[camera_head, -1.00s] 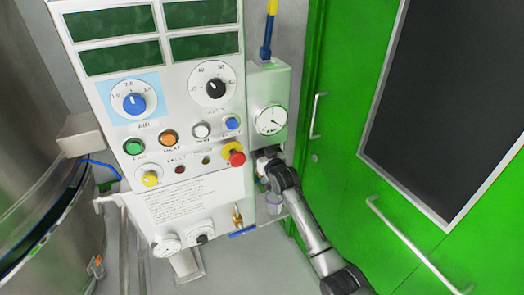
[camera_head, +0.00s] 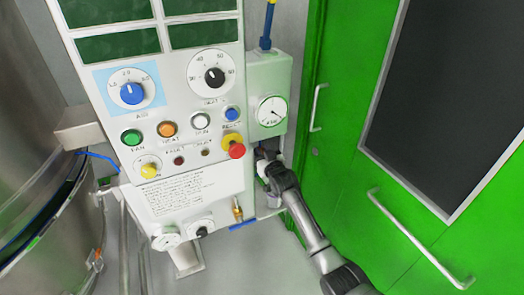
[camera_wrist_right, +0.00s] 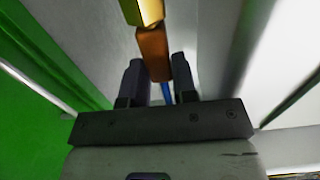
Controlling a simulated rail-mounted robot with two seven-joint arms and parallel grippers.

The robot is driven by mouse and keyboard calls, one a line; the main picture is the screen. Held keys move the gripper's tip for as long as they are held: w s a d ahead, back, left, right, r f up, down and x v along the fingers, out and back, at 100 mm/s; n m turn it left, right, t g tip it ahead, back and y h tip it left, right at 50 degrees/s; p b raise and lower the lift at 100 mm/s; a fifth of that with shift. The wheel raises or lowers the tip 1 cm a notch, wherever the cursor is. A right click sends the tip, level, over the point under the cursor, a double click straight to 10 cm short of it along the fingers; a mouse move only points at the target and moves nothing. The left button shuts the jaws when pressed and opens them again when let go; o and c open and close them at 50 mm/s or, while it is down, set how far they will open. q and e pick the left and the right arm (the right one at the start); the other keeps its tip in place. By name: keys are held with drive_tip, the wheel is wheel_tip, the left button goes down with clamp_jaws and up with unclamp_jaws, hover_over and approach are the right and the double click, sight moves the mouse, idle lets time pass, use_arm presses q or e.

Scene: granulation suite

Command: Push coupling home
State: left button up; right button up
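The coupling (camera_wrist_right: 153,50) shows in the right wrist view as an orange-brass piece between and beyond my right gripper's fingers. A yellow part (camera_wrist_right: 142,12) lies in line with it at the top of that view. My right gripper (camera_wrist_right: 160,80) has its two dark fingers close against the coupling's sides, with a bit of blue visible between them. In the head view the right gripper (camera_head: 266,158) is just below the grey box with the gauge (camera_head: 271,111). The coupling is too hidden there to tell how far it is seated. My left gripper is not in view.
The control panel (camera_head: 190,185) with dials and buttons stands left of the gripper, its red button (camera_head: 236,150) close by. A brass valve (camera_head: 237,209) with a blue handle is lower left. A green door (camera_head: 345,190) with handles is to the right. A steel vessel (camera_head: 40,100) is far left.

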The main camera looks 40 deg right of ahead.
drive_tip(key=o, duration=0.4)
drive_tip(key=shift+s, duration=0.1)
drive_tip(key=p+v, duration=0.3)
drive_tip(key=v, duration=1)
drive_tip(key=shift+s, duration=0.35)
